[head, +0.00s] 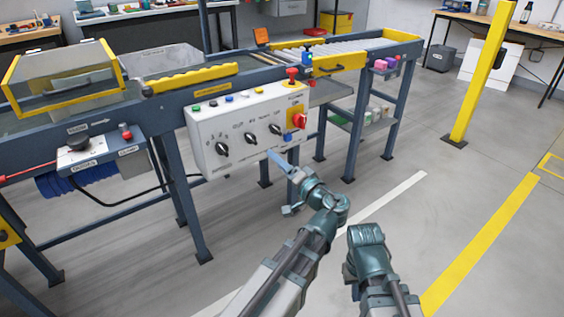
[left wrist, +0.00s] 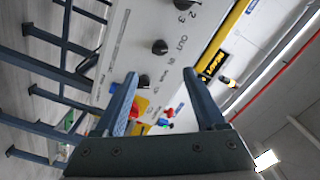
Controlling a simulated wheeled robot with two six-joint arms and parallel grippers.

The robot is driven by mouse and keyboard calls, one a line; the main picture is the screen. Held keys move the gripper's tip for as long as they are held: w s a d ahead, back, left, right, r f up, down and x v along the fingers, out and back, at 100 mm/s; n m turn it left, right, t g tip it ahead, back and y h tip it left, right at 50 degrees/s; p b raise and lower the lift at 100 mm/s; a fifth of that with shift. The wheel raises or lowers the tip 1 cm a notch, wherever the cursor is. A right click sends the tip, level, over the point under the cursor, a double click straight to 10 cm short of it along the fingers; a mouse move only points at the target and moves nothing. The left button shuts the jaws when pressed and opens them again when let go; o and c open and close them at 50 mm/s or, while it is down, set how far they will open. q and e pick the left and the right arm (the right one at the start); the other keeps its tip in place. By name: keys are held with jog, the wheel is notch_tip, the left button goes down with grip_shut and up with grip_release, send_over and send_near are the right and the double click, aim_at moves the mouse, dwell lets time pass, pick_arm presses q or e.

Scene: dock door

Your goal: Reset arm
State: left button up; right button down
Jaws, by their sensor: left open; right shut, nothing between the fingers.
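My left gripper (head: 279,183) is in front of the lower right part of the white control panel (head: 215,150). Its fingers are apart and empty in the left wrist view (left wrist: 160,74), with the panel's black knobs (left wrist: 159,47) beyond them. In the head view the upper finger comes close to the panel's lower edge; I cannot tell whether it touches. A red rotary switch (head: 299,120) on a yellow plate and a blue button (head: 288,137) are just above. My right gripper (head: 366,262) is low, right of the left arm, away from the panel; its fingers are mostly hidden.
The panel is fixed to a blue-framed conveyor (head: 172,105) with a yellow-framed clear cover (head: 65,75) at left. A small switch box (head: 85,150) with a black cable hangs below. A yellow post (head: 482,75) stands at right.

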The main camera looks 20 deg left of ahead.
pick_arm(q)
jog(key=s+a+f+n+g+h, duration=0.1)
jog(key=s+a+f+g+h, duration=0.15)
jog(key=f, duration=0.35)
jog(key=s+a+f+n+g+h, duration=0.1)
jog(key=s+a+f+g+h, duration=0.15)
jog(key=f, duration=0.35)
jog(key=s+d+f+g+h, duration=0.4)
jog(key=s+f+h, duration=0.15)
jog(key=f, duration=0.25)
jog(key=s+d+r+m+g+h+p, duration=0.1)
jog(key=s+d+r+m+p, duration=0.15)
jog(key=s+d, duration=0.4)
jog(key=s+d+r+m+g+h+p, duration=0.1)
jog(key=s+d+m+h+p, duration=0.15)
jog(key=d, duration=0.75)
notch_tip(320, 180, up, 38)
jog(key=p, duration=3.8)
jog(key=shift+s+a+n+y, duration=0.3)
jog(key=shift+s+y, duration=0.1)
jog(key=shift+f, duration=0.1)
